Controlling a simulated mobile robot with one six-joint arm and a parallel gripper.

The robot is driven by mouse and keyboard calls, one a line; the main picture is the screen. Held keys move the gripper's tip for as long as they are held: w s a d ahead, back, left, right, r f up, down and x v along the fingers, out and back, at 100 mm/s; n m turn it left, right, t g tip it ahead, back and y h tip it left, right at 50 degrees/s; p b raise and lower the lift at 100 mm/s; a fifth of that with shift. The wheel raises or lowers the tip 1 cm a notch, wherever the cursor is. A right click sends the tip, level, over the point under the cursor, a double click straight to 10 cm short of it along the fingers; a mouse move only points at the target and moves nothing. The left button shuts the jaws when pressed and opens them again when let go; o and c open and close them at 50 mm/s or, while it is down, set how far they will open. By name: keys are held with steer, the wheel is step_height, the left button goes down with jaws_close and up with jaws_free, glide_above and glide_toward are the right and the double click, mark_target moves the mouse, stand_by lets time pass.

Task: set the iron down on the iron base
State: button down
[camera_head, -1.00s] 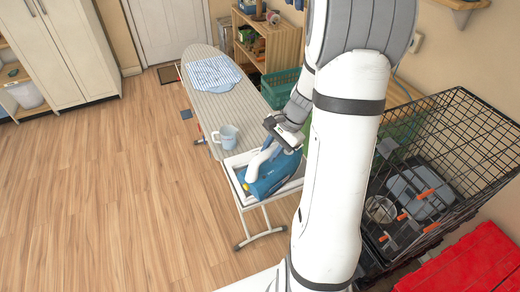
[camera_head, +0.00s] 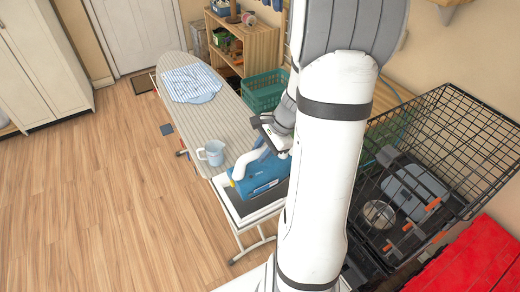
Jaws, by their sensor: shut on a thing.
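A blue and white iron (camera_head: 262,174) is at the near end of the ironing board. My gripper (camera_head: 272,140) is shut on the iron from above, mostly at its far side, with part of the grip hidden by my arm. The iron base (camera_head: 240,212) is the dark plate in a white frame at the board's near end. The iron is over it, and I cannot tell whether they touch.
The ironing board (camera_head: 205,122) carries a light blue mug (camera_head: 212,152) just left of the iron and a striped cloth (camera_head: 191,84) farther back. A green crate (camera_head: 265,92), a wooden shelf (camera_head: 259,50) and a black wire cage (camera_head: 440,140) stand to the right. The wooden floor at left is clear.

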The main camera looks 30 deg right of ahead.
mark_target(261, 166)
steer(key=shift+f+b, duration=2.6)
steer(key=shift+f, duration=0.7)
steer(key=shift+a, duration=0.15)
steer(key=c, duration=1.1)
jaws_free()
steer(key=shift+f, duration=0.1)
